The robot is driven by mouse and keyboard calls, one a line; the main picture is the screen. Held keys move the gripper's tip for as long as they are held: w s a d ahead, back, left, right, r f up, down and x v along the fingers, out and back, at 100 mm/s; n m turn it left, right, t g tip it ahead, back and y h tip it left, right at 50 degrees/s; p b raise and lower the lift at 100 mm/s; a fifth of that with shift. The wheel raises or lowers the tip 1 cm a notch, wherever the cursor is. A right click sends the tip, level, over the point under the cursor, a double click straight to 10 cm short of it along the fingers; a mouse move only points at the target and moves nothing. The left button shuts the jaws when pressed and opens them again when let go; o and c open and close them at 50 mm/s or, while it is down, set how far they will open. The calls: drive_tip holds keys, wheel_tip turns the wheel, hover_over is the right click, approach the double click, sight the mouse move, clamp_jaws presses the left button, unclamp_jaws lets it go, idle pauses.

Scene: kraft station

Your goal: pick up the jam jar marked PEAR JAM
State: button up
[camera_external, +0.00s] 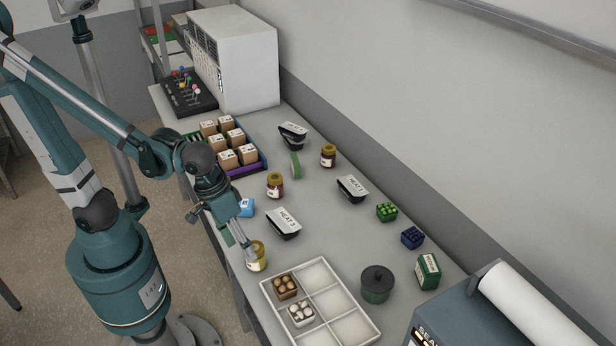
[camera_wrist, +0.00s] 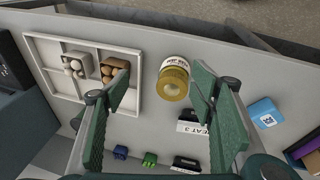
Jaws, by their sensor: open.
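A jar with a gold lid and pale yellow contents (camera_external: 257,257) stands upright near the front edge of the bench. In the wrist view the same jar (camera_wrist: 174,82) shows a white label whose small print looks like PEAR JAM but is hard to read. My gripper (camera_external: 240,240) is open and low beside this jar. In the wrist view its fingers (camera_wrist: 162,76) are spread wide, with the jar between and beyond their tips, nearer the right finger. I see no clear contact. Two other gold-lidded jars, a nearer one (camera_external: 275,186) and a farther one (camera_external: 328,156), have dark red contents.
A blue box (camera_external: 246,207) stands to the left. A dark green pot (camera_external: 377,284) stands beyond the divided tray.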

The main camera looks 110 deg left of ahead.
sight(254, 248)
drive_tip(key=n+p, duration=0.1)
drive_tip(key=w+a+n+g+p, duration=0.1)
drive_tip(key=n+p, duration=0.1)
drive_tip(key=a+n+p, duration=0.1)
drive_tip(key=shift+w+a+f+g+p, duration=0.25)
drive_tip(key=shift+w+g+p, duration=0.05)
drive_tip(key=shift+g+p, duration=0.1)
drive_tip(key=shift+w+a+f+n+g+p, duration=0.1)
drive_tip(key=shift+a+f+n+g+p, duration=0.15)
drive_tip(key=shift+n+p, duration=0.3)
drive_tip(key=shift+w+a+f+n+g+p, duration=0.15)
drive_tip(key=shift+a+n+p, duration=0.2)
drive_tip(key=shift+n, duration=0.3)
drive_tip(key=shift+s+a+f+n+p, duration=0.15)
drive_tip(key=shift+f+n+p, duration=0.1)
drive_tip(key=shift+n+p, duration=0.25)
drive_tip(key=shift+f, duration=0.2)
drive_tip(key=shift+f, duration=1.15)
drive_tip(key=shift+f, duration=0.15)
drive_tip(key=shift+a+f+b, duration=0.1)
drive_tip(key=shift+f+b, duration=0.5)
drive_tip(key=shift+f, duration=1.9)
